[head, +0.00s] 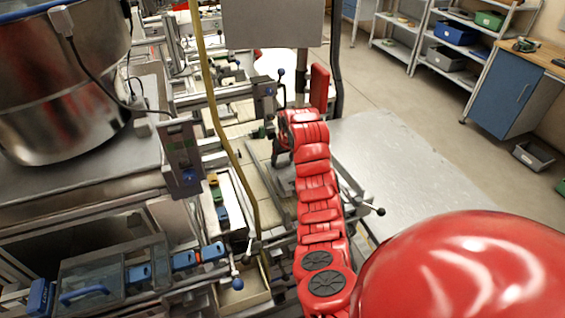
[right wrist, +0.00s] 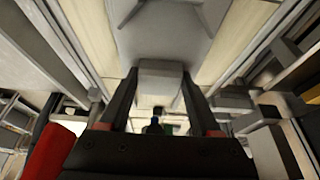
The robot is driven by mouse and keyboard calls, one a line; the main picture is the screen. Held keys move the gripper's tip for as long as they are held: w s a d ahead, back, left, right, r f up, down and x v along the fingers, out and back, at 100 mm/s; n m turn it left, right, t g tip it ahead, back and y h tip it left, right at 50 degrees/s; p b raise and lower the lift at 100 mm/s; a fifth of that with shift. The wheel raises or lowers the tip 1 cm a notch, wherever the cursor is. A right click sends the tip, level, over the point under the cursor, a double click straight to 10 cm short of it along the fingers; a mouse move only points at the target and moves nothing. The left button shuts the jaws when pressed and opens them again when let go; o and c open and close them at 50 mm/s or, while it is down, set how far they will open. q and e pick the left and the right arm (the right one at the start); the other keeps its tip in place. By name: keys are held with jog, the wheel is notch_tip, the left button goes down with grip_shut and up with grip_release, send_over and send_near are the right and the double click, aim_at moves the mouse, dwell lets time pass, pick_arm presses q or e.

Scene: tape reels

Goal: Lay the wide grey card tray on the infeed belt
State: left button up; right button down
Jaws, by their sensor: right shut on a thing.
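My right gripper (right wrist: 159,82) is shut on a light grey piece in the right wrist view, which looks like the card tray (right wrist: 165,35). Its narrow end sits between the two dark fingers and its wider part spreads beyond them. In the head view my right gripper (head: 281,156) is small and dark at the far end of my red arm, and partly hidden by it. A pale cream strip, seemingly the infeed belt (right wrist: 88,30), shows on both sides of the tray. I cannot tell whether the tray touches it. My left gripper is not in view.
Metal rails and clamps (head: 184,150) of the machine stand left of my right arm. A large steel drum (head: 60,90) is at upper left. A bare grey tabletop (head: 400,165) lies to the right. Shelves (head: 445,45) and open floor are at the back right.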

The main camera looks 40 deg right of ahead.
aim_at(283, 163)
notch_tip(283, 163, down, 3)
jog(key=shift+p, duration=0.7)
jog(key=shift+f, duration=0.15)
jog(key=shift+f+b, duration=0.2)
jog(key=shift+b, duration=0.1)
jog(key=shift+c, duration=0.5)
grip_release()
jog(key=shift+r, duration=0.1)
jog(key=shift+r, duration=0.1)
